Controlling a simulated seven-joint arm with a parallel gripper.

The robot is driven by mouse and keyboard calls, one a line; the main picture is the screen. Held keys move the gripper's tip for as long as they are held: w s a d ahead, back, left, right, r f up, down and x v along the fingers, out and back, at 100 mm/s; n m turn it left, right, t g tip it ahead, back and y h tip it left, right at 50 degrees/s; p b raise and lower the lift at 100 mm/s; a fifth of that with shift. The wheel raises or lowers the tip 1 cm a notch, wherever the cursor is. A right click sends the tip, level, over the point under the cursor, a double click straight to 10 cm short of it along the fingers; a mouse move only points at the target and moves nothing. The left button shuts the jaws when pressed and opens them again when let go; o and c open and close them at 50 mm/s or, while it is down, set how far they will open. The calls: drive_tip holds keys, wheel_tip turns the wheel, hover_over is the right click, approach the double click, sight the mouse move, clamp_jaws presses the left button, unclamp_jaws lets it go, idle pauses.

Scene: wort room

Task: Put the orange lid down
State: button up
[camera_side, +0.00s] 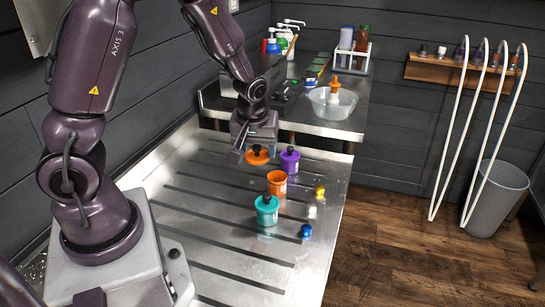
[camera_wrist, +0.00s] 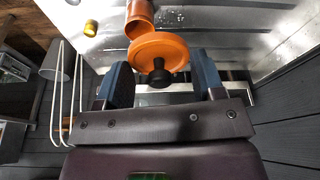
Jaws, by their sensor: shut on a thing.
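The orange lid (camera_side: 257,158), a disc with a black knob, is between the fingers of my gripper (camera_side: 247,143) in the side view. The wrist view shows the lid (camera_wrist: 158,45) and its knob between the two blue fingers of my gripper (camera_wrist: 160,75). My gripper is shut on it, above the metal drainboard (camera_side: 215,235). The exact gap below the lid is hard to tell. The open orange pot (camera_side: 277,185) stands nearby, nearer the side camera; it also shows beyond the lid in the wrist view (camera_wrist: 140,12).
A purple lidded jar (camera_side: 289,160) stands right of the lid. A teal lidded jar (camera_side: 267,213) stands in front of the orange pot. Small yellow (camera_side: 319,191), white (camera_side: 312,212) and blue (camera_side: 306,231) items sit to the right. The drainboard's left side is clear.

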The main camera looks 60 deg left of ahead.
drive_tip(key=shift+s+r+n, duration=0.5)
drive_tip(key=shift+s+r, duration=0.4)
drive_tip(key=shift+s, duration=2.45)
drive_tip(key=shift+m, duration=0.7)
drive_tip(key=w+f, duration=0.1)
drive_tip(key=w, duration=0.1)
drive_tip(key=w+a+f, duration=0.1)
drive_tip(key=w, duration=0.2)
drive_tip(key=w+a+f, duration=0.1)
drive_tip(key=w, duration=0.1)
drive_tip(key=shift+w+a, duration=0.15)
drive_tip(key=shift+a, duration=0.1)
drive_tip(key=w+f+m, duration=0.1)
drive_tip(key=w+m, duration=0.1)
drive_tip(key=w, duration=0.4)
drive_tip(key=m, duration=0.2)
hover_over(326, 169)
drive_tip(key=s, duration=0.1)
drive_tip(key=shift+t+h, duration=0.4)
drive_tip(key=f, duration=0.9)
drive_tip(key=shift+d, duration=0.2)
drive_tip(key=shift+s+d+x, duration=0.1)
drive_tip(key=shift+s+x, duration=0.05)
drive_tip(key=shift+x, duration=0.65)
drive_tip(key=shift+s+d+x, duration=0.1)
drive_tip(key=shift+d+x, duration=0.05)
drive_tip(key=shift+x, duration=0.65)
drive_tip(key=shift+f, duration=0.15)
